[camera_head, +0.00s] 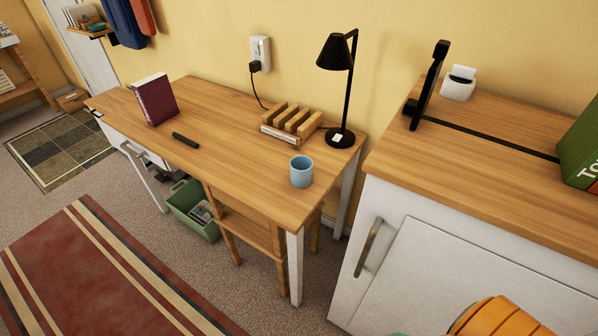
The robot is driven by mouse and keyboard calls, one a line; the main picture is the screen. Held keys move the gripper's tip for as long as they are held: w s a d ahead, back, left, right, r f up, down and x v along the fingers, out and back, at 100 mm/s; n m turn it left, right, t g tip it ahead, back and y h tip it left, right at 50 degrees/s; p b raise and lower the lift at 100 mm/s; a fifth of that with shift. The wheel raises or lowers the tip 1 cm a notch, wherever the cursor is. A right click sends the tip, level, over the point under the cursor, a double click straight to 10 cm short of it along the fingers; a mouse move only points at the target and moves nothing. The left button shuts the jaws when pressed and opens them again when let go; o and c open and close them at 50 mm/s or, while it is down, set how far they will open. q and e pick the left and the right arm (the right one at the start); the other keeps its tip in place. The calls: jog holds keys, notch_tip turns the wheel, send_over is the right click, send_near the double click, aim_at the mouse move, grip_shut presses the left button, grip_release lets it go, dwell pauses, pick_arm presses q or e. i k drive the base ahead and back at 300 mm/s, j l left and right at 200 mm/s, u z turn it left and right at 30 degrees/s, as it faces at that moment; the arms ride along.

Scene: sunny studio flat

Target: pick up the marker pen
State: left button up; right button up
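A dark, short cylinder that looks like the marker pen (185,140) lies on its side on the wooden desk (225,155). It is on the left half of the desk, in front of an upright dark red book (155,100). The desk top around the pen is bare. Neither of my grippers is in view.
A blue mug (301,171), a wooden slotted holder (291,123) and a black lamp (338,90) stand on the desk's right part. A green bin (193,208) and a wooden stool (245,225) are below. A white cabinet (450,270) stands at right.

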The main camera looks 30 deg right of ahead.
aim_at(174, 135)
jog(key=i+j+z, duration=0.4)
jog(key=i+j, duration=0.25)
jog(key=i+j+z, duration=0.2)
jog(key=j, duration=0.3)
jog(key=i+j+z, duration=0.2)
jog(key=i+j, duration=0.15)
jog(key=j, duration=0.1)
